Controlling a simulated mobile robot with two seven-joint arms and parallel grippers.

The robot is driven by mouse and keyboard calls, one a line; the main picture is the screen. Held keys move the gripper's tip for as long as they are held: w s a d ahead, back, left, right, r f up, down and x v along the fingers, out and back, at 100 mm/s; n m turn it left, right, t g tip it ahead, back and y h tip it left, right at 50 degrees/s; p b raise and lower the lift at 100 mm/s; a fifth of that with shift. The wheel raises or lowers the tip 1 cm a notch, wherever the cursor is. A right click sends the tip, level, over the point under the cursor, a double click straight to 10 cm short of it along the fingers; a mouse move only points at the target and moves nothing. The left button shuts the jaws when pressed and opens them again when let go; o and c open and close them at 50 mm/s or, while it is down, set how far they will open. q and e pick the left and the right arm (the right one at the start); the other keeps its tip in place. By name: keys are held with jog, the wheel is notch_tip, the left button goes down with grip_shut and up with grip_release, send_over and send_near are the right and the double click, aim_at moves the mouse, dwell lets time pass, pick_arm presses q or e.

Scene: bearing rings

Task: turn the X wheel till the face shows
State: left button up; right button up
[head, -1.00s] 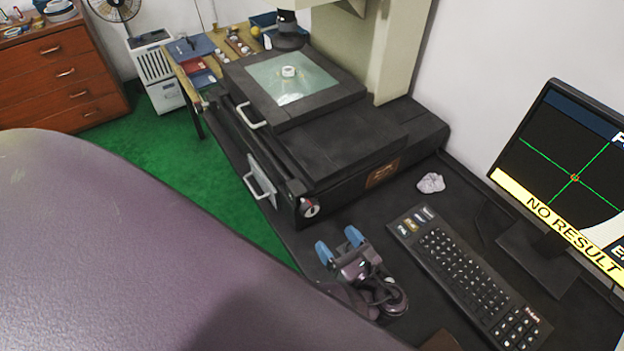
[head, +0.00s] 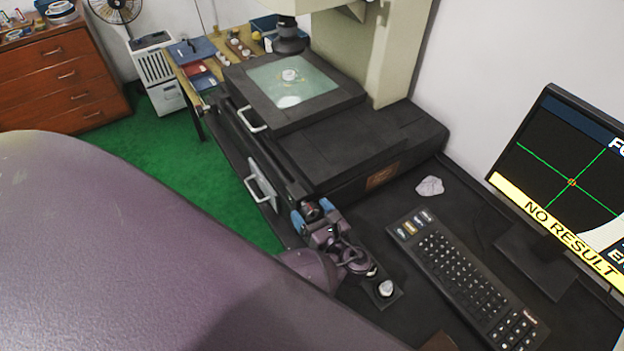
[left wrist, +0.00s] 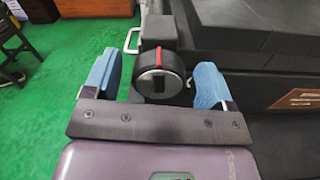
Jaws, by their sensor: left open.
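The wheel (left wrist: 158,86), taken as the X wheel, is black with a silver face and a red mark at its top. It sits at the front end of the stage in the left wrist view. My left gripper (left wrist: 154,72) is open, with one blue finger on each side of the wheel and visible gaps. In the head view my left gripper (head: 312,211) is at the stage's front corner and largely hides the wheel. A small pale ring (head: 290,76) lies on the glass plate (head: 277,92). The monitor (head: 560,165) shows a green cross, a pale curved area lower right and "NO RESULT". My right gripper is out of view.
A keyboard (head: 465,275) lies right of my gripper. A round knob on a dark base (head: 386,289) stands close to my wrist. A crumpled pale lump (head: 429,186) lies behind the keyboard. White handles (head: 262,186) stick out on the stage's left side.

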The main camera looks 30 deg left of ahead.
pick_arm(q)
jog(key=c, duration=0.9)
jog(key=shift+c, duration=0.2)
